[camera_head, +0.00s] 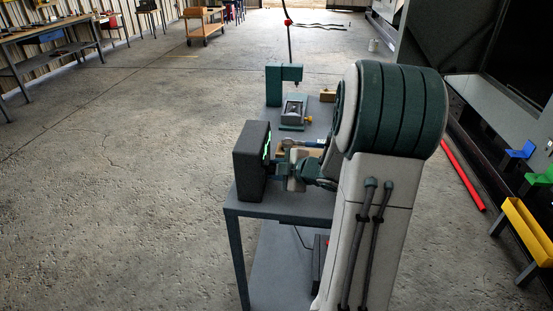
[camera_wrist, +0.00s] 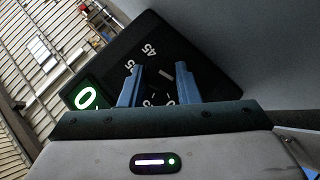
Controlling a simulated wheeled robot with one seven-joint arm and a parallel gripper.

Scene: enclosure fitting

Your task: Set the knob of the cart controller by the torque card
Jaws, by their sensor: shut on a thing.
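The cart controller (camera_head: 249,160) is a dark box at the near left end of the grey cart, its lit green display on the side facing my arm. In the wrist view its black panel (camera_wrist: 205,45) shows tilted, with a green-framed display (camera_wrist: 87,98) reading a white 0 and a printed dial scale with 45 marks. My gripper (camera_wrist: 160,68) has its two blue fingers on either side of the dark knob (camera_wrist: 166,85), shut on it. A short white mark shows between the fingers; the knob's outline is hard to see. I cannot make out the torque card.
On the cart behind the controller stand a teal press-like frame (camera_head: 274,76), a small fixture with a yellow part (camera_head: 292,113) and a wooden block (camera_head: 328,95). My arm hides the cart's right side. Open concrete floor (camera_head: 120,190) lies to the left.

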